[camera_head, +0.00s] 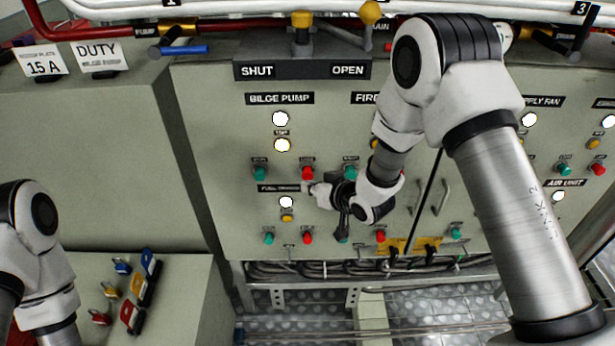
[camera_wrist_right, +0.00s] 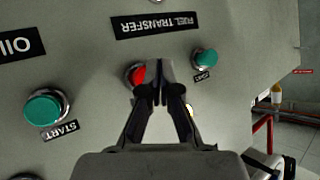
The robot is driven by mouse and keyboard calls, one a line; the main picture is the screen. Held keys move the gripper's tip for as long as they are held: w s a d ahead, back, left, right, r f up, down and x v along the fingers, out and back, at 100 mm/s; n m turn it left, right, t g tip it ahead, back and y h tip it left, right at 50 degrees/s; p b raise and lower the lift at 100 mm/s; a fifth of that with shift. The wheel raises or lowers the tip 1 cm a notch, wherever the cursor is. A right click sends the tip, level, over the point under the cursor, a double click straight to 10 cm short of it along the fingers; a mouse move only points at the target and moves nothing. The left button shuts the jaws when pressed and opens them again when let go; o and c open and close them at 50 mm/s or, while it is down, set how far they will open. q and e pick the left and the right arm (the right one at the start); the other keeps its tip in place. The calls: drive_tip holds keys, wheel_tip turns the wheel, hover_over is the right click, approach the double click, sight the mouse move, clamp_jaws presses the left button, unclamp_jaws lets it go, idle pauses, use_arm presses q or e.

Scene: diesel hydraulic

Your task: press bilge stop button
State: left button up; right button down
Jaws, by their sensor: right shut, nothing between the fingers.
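The red button (camera_head: 307,173) in the row under the BILGE PUMP label (camera_head: 279,98) sits between two green buttons on the grey panel. It also shows in the right wrist view (camera_wrist_right: 136,73), which is upside down, partly covered by my fingers. My right gripper (camera_head: 313,188) is shut and empty, its tips (camera_wrist_right: 155,70) just beside and over the button's edge. I cannot tell whether they touch it. The green button (camera_head: 260,173) left of the red one is clear of the gripper. My left gripper is out of view; only its arm shows at the lower left.
The FUEL TRANSFER label (camera_wrist_right: 155,24) lies close to the fingertips. Another green button (camera_head: 350,173) is near my right wrist. A lower button row and a cable tray (camera_head: 300,268) lie below. Padlocks (camera_head: 129,315) hang on the left cabinet.

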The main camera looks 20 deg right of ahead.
drive_tip(key=shift+w, duration=0.1)
drive_tip(key=shift+w+d, duration=0.1)
drive_tip(key=shift+w, duration=0.2)
drive_tip(key=shift+w+d, duration=0.15)
drive_tip(key=shift+w, duration=0.35)
idle(0.7)
idle(0.3)
drive_tip(key=shift+s+a, duration=0.25)
drive_tip(key=shift+s, duration=0.65)
drive_tip(key=shift+s, duration=0.1)
drive_tip(key=shift+s+a, duration=0.25)
drive_tip(key=shift+s, duration=0.5)
drive_tip(key=shift+s+a, duration=0.2)
drive_tip(key=shift+s, duration=0.6)
drive_tip(key=shift+s+a, duration=0.25)
drive_tip(key=shift+s, duration=0.5)
